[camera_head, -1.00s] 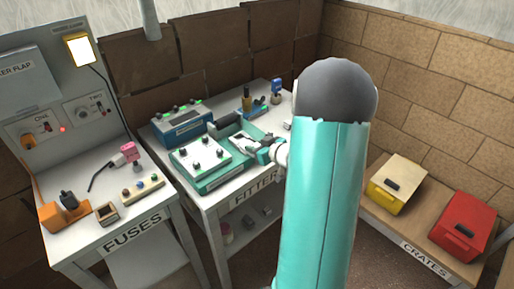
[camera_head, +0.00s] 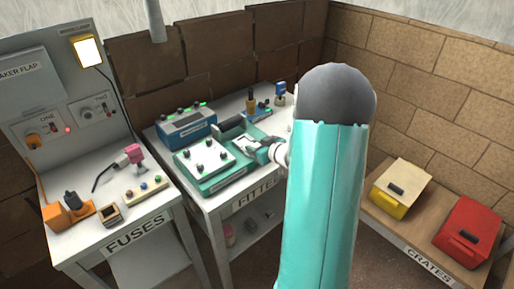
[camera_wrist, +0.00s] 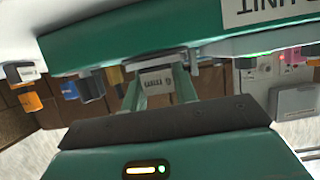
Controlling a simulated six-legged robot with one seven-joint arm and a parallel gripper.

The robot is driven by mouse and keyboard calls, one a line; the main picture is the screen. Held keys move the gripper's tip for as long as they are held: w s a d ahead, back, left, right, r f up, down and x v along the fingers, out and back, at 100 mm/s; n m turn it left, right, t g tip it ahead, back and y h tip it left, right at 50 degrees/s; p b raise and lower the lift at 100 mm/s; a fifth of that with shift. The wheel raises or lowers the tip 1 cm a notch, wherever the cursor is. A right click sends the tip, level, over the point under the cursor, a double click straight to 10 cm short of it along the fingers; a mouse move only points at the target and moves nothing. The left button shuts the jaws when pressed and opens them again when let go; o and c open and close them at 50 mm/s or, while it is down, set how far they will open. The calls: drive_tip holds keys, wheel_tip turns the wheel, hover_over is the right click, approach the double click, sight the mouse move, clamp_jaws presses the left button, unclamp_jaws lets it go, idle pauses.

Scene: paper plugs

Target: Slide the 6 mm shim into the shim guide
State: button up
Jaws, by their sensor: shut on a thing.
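My gripper (camera_head: 262,151) is at the right side of the teal unit on the middle bench. In the wrist view its two pale green fingers (camera_wrist: 158,95) are shut on a small light plate with printed marks, which I take to be the 6 mm shim (camera_wrist: 156,79). The shim's far end is close to a grey metal piece (camera_wrist: 180,65) at the edge of the green unit (camera_wrist: 120,42). That piece may be the shim guide. I cannot tell whether the shim is inside it or only against it. In the head view the shim is too small to make out.
The teal unit (camera_head: 222,184) carries a white panel with several knobs. A blue box (camera_head: 186,128) with green lights stands behind it. The fuse bench (camera_head: 85,228) is at left. A yellow crate (camera_head: 402,180) and a red crate (camera_head: 467,228) sit at right.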

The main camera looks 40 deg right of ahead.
drive_tip(key=o, duration=1.1)
drive_tip(key=shift+c, duration=0.2)
drive_tip(key=shift+s, duration=2.8)
drive_tip(key=v, duration=1.3)
drive_tip(key=shift+s+r, duration=0.2)
drive_tip(key=shift+s, duration=0.1)
